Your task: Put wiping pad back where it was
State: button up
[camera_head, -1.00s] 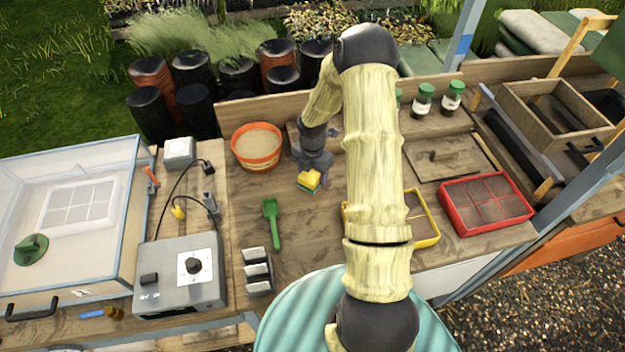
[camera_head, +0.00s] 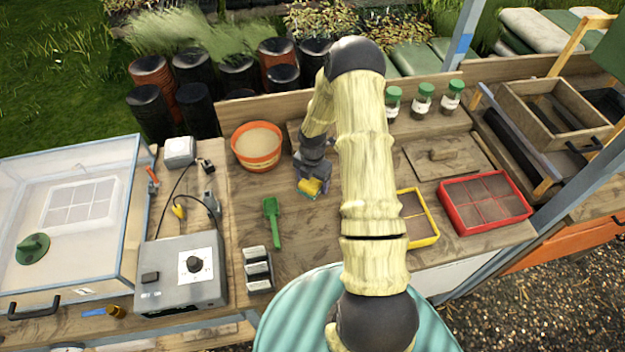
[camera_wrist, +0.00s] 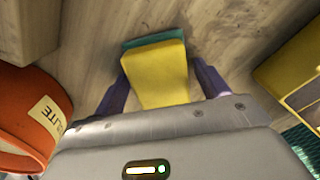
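The wiping pad (camera_head: 311,187) is a yellow block with a green layer. My gripper (camera_wrist: 158,68) has its two purple fingers on either side of it, with the tips at its side edges; it is shut on the pad. In the wrist view the pad (camera_wrist: 158,72) is between the fingers, its green edge facing away from my palm, over the wooden bench top. In the head view the pad is low over or on the bench, right of the orange tub; I cannot tell whether it touches the wood. My wrist partly covers it.
The orange tub (camera_head: 257,164) of sand-coloured material stands close on the left. A green scoop (camera_head: 271,222) lies nearer the front. A yellow-rimmed tray (camera_head: 434,241) and a red tray (camera_head: 526,217) are on the right. Bare wood lies between scoop and pad.

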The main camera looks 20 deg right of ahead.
aim_at(312, 179)
jog(key=shift+o, duration=0.2)
jog(key=shift+r, duration=0.1)
notch_tip(312, 179, up, 12)
jog(key=b, duration=0.2)
dwell(0.4)
jog(key=shift+r, duration=0.1)
dwell(0.3)
jog(key=s+a+r+m+t, duration=0.1)
jog(key=s+a+r+m, duration=0.4)
jog(key=s+m, duration=0.4)
jog(key=s+a+r+m+t, duration=0.1)
jog(key=s+a+r+m, duration=0.4)
jog(key=m, duration=1)
jog(key=s+r, duration=0.2)
jog(key=s, duration=0.2)
jog(key=shift+s+a+m+t, duration=0.15)
jog(key=shift+a+m+t, duration=0.15)
jog(key=shift+a+m, duration=0.1)
